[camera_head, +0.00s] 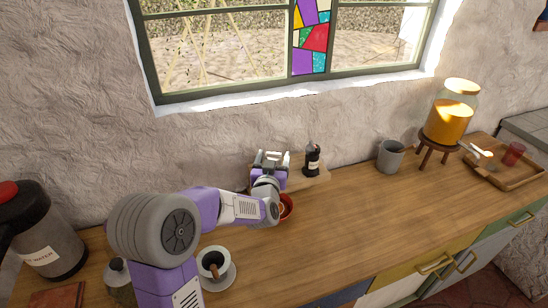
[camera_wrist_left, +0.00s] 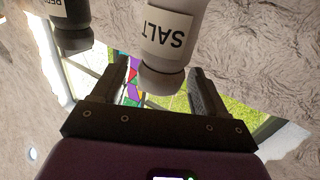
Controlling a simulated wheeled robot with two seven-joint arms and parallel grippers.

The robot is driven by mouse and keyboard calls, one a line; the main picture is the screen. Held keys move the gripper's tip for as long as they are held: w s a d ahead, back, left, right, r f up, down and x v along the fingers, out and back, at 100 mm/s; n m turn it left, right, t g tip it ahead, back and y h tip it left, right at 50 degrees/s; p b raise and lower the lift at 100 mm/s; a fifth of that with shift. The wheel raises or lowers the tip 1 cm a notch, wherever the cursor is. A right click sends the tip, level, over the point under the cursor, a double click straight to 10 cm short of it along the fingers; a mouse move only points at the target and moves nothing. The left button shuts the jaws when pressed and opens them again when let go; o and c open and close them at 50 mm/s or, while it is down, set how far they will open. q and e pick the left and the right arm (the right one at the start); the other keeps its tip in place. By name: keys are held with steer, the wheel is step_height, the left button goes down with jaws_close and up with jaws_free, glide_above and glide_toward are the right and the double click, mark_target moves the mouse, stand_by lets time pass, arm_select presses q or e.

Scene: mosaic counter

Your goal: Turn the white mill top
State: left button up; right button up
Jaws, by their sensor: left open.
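The white mill (camera_wrist_left: 168,35), labelled SALT, appears upside down in the left wrist view. Its rounded white top (camera_wrist_left: 162,78) lies between the two fingers of my left gripper (camera_wrist_left: 160,72). The fingers are apart, with gaps showing on both sides of the top. In the head view my left gripper (camera_head: 271,158) is over the wooden board (camera_head: 320,177) near the wall and hides most of the white mill. A black mill (camera_head: 313,161) stands just right of the gripper; it also shows in the left wrist view (camera_wrist_left: 72,28). My right gripper is out of view.
A red bowl (camera_head: 287,206) sits below my left wrist. A grey mug (camera_head: 390,155), a jar of orange liquid (camera_head: 447,121) on a stand and a wooden tray (camera_head: 512,182) stand to the right. A white cup (camera_head: 217,268) is in front. The counter's middle is clear.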

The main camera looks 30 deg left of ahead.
arm_select(q)
steer(key=shift+w+a, duration=0.1)
steer(key=shift+w, duration=0.2)
steer(key=c, duration=1)
steer(key=h+b, duration=0.1)
steer(key=m+b, duration=0.1)
steer(key=b, duration=0.1)
steer(key=shift+f+t+h+b, duration=0.25)
steer(key=shift+t+h+b, duration=0.05)
steer(key=shift+t+h, duration=0.1)
steer(key=shift+r+m+h+b, duration=0.1)
steer(key=shift+m+h+b, duration=0.35)
steer(key=shift+b, duration=0.2)
steer(key=shift+r, duration=0.1)
steer(key=o, duration=1)
